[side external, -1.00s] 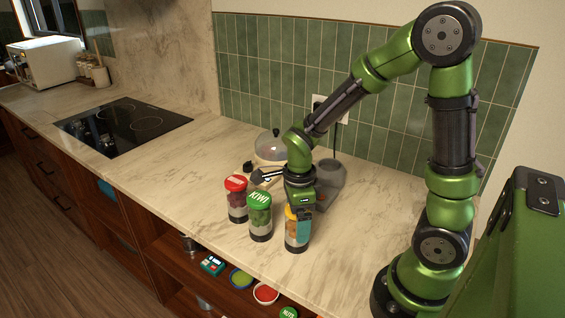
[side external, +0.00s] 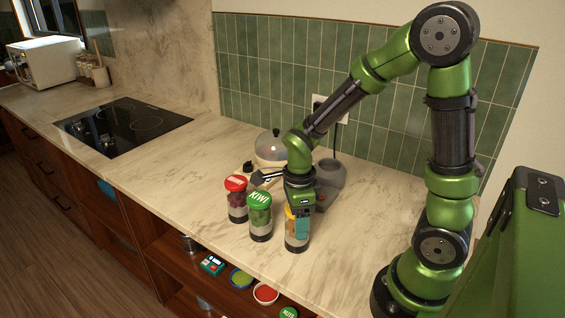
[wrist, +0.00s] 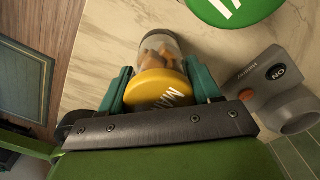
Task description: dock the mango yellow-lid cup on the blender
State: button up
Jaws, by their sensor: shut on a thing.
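The mango cup (side external: 296,241) has a yellow lid and orange pieces inside and stands upright on the counter at the front. In the wrist view the cup's yellow lid (wrist: 160,90) sits between the two teal fingers. In the wrist view the base (wrist: 262,95) is at the right, with an ON button and an empty round socket.
A green-lid kiwi cup (side external: 260,221) stands close left of the mango cup, with a red-lid cup (side external: 236,206) beyond it. A glass-domed dish (side external: 270,148) stands at the back. An open shelf with small items lies below the front edge. Counter to the right is clear.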

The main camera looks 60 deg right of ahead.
notch_tip(320, 180, up, 9)
jog(key=shift+w+f, duration=0.1)
jog(key=shift+f, duration=0.1)
jog(key=shift+d+r, duration=0.2)
jog(key=shift+r, duration=0.15)
jog(key=w+d+r+m, duration=0.1)
jog(key=w+d+m, duration=0.15)
jog(key=d, duration=1.15)
jog(key=w+d+r+m, duration=0.1)
jog(key=w+d+m, duration=0.15)
jog(key=d, duration=1.15)
jog(key=shift+w+a+f, duration=0.1)
jog(key=shift+a+f, duration=0.05)
jog(key=shift+f, duration=1.15)
jog(key=shift+w+a+f, duration=0.1)
jog(key=shift+a+f, duration=0.05)
jog(key=shift+f, duration=1.15)
jog(key=shift+f, duration=0.55)
jog(key=o, duration=1)
jog(key=shift+r, duration=5.45)
